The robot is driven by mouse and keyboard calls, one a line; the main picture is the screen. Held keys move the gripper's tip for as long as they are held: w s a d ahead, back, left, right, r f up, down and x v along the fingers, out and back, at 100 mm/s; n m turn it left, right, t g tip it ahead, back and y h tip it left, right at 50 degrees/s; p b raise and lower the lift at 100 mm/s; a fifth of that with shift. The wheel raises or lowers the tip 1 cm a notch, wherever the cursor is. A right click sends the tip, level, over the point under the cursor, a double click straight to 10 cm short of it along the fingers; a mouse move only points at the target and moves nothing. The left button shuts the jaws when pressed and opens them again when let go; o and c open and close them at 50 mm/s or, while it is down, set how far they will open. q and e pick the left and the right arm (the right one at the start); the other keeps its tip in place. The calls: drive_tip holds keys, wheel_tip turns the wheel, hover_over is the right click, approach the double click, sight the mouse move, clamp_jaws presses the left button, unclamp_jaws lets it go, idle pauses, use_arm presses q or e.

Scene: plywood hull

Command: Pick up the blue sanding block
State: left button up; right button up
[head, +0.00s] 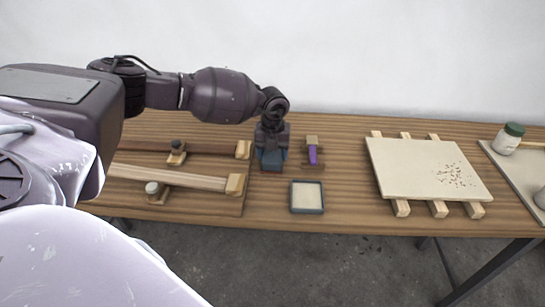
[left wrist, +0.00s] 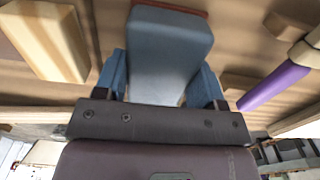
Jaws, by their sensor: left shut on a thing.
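The blue sanding block (left wrist: 170,48) sits between the fingers of my left gripper (left wrist: 162,85) in the left wrist view. It has a blue body with a reddish-brown edge at its far end. In the head view my left gripper (head: 272,145) points down over the table, shut on the block (head: 272,160), which is partly hidden by the gripper. I cannot tell whether the block touches the tabletop. My right gripper is not in view.
A purple-handled tool (head: 313,154) lies just right of the block. A small square tray (head: 307,209) stands in front. Wooden rails with end blocks (head: 236,184) lie left. A pale board (head: 420,165) on slats and a green-lidded jar (head: 509,139) are right.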

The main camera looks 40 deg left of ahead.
sight(273, 152)
use_arm(q)
wheel_tip(273, 152, up, 20)
drive_tip(key=p, duration=0.2)
idle(0.4)
drive_tip(key=o, duration=0.5)
drive_tip(key=c, duration=0.3)
drive_tip(key=shift+c, duration=0.2)
drive_tip(key=shift+d, duration=0.1)
